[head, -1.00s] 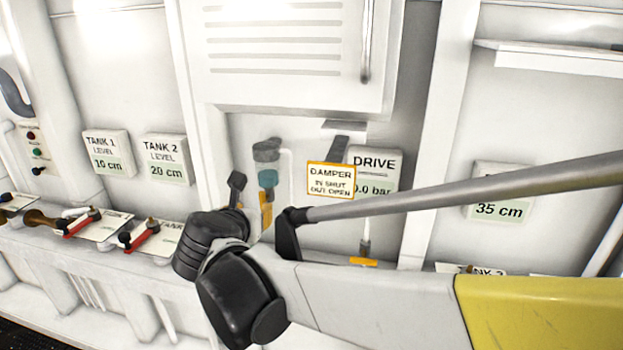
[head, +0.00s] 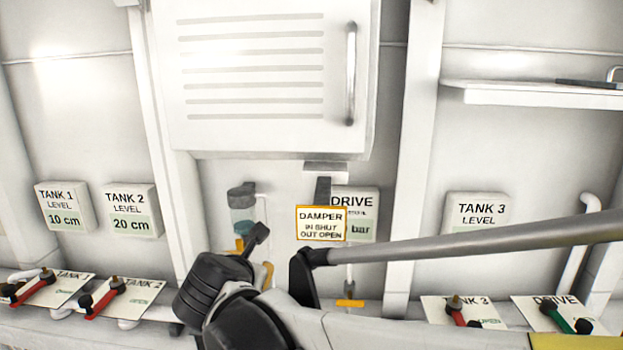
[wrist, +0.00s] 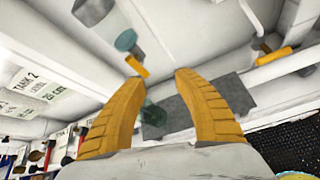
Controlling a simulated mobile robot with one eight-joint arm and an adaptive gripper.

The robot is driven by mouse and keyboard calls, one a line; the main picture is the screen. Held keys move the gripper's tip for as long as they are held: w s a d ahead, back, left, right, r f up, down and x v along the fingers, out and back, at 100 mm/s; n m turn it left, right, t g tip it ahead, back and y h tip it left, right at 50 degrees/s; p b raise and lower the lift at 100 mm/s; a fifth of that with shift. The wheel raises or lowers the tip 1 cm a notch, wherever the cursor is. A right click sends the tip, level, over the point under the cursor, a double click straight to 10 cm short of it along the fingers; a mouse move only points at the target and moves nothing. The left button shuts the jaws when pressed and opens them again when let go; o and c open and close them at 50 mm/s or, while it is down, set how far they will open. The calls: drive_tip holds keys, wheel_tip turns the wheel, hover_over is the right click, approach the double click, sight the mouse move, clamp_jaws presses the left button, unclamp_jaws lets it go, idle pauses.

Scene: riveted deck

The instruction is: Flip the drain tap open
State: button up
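A grey-topped filter with a teal see-through bowl (head: 242,220) hangs on the wall, left of the drive gauge. A small orange-yellow tap lever (head: 240,243) shows just under the bowl, partly behind my arm. In the wrist view, the bowl (wrist: 126,40) and the yellow lever (wrist: 137,66) lie just beyond my left fingertip. My gripper (wrist: 158,77) has its two yellow fingers spread, with nothing held between them. I cannot tell whether the fingertip touches the lever. In the head view, my arm hides most of the gripper.
A DAMPER sign (head: 320,223) hangs before the DRIVE gauge (head: 363,205). Another yellow handle (head: 350,303) sits on a pipe below it. A louvred cabinet (head: 262,75) overhangs. Red-handled valves (head: 105,298) stand on the ledge at left; more stand at right.

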drive_tip(key=s+d+f+m+g+b, duration=0.1)
drive_tip(key=s+d+f+m+b, duration=0.15)
drive_tip(key=d+m, duration=0.45)
drive_tip(key=s+d+f+m+g+h+b, duration=0.1)
drive_tip(key=s+d+f+m, duration=0.3)
drive_tip(key=d, duration=0.5)
drive_tip(key=s+d+f+m+g+b, duration=0.1)
drive_tip(key=s+d+f+m+b, duration=0.15)
drive_tip(key=d+m, duration=0.45)
drive_tip(key=s+d+f+m+g+b, duration=0.2)
drive_tip(key=s+d+f+m, duration=0.5)
drive_tip(key=m, duration=0.7)
drive_tip(key=s+f, duration=0.2)
drive_tip(key=s, duration=0.1)
drive_tip(key=shift+s+d+y, duration=0.25)
drive_tip(key=shift+s+y, duration=0.05)
drive_tip(key=shift+s, duration=0.1)
